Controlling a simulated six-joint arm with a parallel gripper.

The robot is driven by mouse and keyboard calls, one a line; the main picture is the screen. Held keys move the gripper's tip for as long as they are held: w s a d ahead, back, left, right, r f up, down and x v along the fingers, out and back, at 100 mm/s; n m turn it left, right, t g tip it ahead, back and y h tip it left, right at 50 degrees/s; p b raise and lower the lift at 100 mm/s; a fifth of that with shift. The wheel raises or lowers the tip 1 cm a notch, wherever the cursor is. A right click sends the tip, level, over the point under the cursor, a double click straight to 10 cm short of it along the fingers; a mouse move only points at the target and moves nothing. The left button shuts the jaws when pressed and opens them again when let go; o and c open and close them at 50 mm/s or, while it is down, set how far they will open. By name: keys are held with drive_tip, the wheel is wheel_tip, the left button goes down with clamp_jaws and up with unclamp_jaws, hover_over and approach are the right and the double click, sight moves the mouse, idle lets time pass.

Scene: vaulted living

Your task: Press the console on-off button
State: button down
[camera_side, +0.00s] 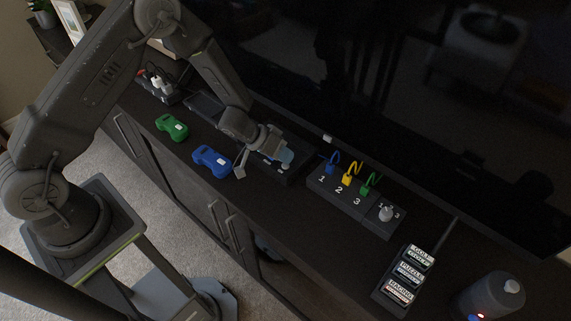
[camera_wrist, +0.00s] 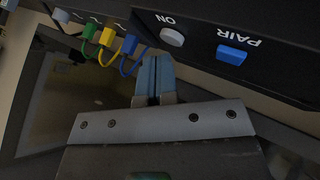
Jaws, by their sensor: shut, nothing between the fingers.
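The console is a dark box (camera_side: 299,150) on the cabinet top, partly hidden behind my gripper in the side view. In the wrist view its front face (camera_wrist: 275,76) carries a round whitish button (camera_wrist: 172,37) marked ON and a blue rectangular button (camera_wrist: 232,54) marked PAIR. My gripper (camera_wrist: 154,60) is shut, with its blue fingertips together and empty. The tips point toward the console face, just below and left of the ON button in the wrist view. I cannot tell whether they touch the face. In the side view my gripper (camera_side: 284,158) is at the console's front.
Blue (camera_side: 212,161) and green (camera_side: 172,127) controllers lie left of the console. A switch box (camera_side: 345,205) with blue, yellow and green cables and a knob (camera_side: 386,213) is at right. Beyond are game cases (camera_side: 405,274) and a grey cylinder (camera_side: 493,296). A large television (camera_side: 400,90) stands behind.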

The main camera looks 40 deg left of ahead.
drive_tip(key=shift+f, duration=0.45)
idle(0.3)
drive_tip(key=shift+r, duration=0.95)
drive_tip(key=shift+r, duration=3)
